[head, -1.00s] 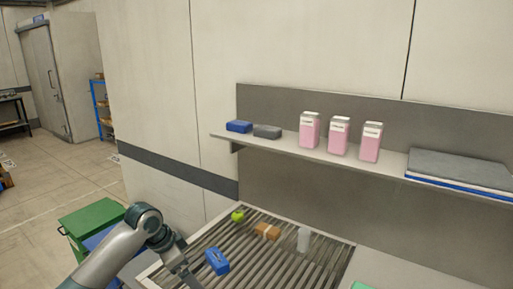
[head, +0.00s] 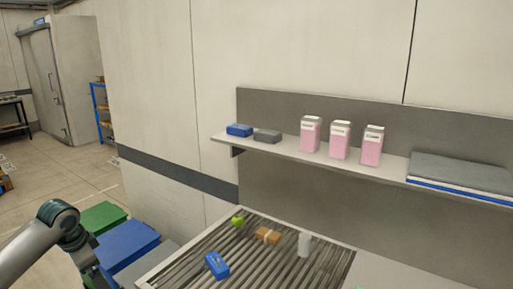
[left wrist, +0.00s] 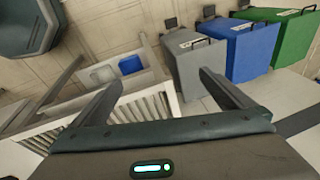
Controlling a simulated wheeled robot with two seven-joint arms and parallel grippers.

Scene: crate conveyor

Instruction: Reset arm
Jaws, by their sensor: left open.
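My left arm comes in from the left in the head view, with its gripper hidden below the picture's lower edge. In the left wrist view my left gripper (left wrist: 165,95) is open, its two fingers wide apart with nothing between them. It hangs over the space beside the roller conveyor (head: 190,262). On the conveyor lie a blue box (head: 217,265), a brown parcel (head: 267,236), a green apple-like item (head: 238,220) and a pale cylinder (head: 304,244). My right gripper is in neither view.
Green (head: 103,217), blue (head: 126,243) and grey (head: 150,262) bins stand left of the conveyor. A wall shelf (head: 285,148) above it holds blue and grey boxes, three pink cartons (head: 340,141) and stacked flat sheets (head: 460,172). Open floor lies to the far left.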

